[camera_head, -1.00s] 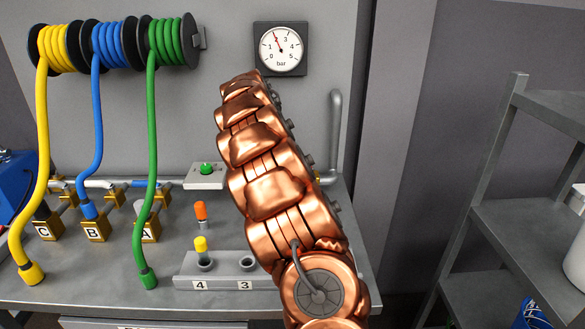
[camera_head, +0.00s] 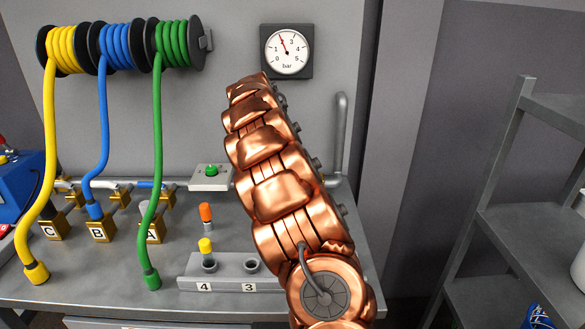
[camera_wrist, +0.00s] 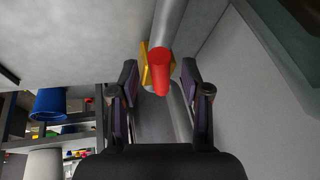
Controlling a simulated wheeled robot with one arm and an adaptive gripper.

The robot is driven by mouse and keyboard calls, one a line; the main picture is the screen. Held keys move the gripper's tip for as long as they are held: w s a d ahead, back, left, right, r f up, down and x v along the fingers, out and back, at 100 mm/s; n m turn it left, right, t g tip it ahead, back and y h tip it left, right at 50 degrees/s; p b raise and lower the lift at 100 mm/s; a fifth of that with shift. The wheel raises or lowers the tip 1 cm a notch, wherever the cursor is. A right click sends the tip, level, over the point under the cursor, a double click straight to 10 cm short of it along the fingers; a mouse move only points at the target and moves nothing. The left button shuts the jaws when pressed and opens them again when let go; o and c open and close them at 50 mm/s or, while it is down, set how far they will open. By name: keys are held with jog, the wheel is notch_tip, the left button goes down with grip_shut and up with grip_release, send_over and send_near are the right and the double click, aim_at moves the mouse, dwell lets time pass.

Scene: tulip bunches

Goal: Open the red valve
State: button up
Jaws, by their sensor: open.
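The red valve handle (camera_wrist: 160,70) shows in the wrist view as a red cylinder in front of a yellow fitting (camera_wrist: 147,55) on a grey pipe (camera_wrist: 170,22). My gripper (camera_wrist: 160,81) is open, with one dark finger on each side of the red handle. In the picture the handle lies between the fingers, with a gap on both sides. I cannot tell how deep it sits between them. In the head view my copper arm hides the gripper and the red valve.
A pressure gauge (camera_head: 286,52) hangs on the wall. The bench (camera_head: 100,290) carries connector blocks and a grey socket holder (camera_head: 225,273). Yellow (camera_head: 48,150), blue (camera_head: 104,140) and green (camera_head: 157,160) hoses hang at the left. A grey shelf (camera_head: 520,240) stands at the right.

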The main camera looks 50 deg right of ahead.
jog(key=v, duration=1.2)
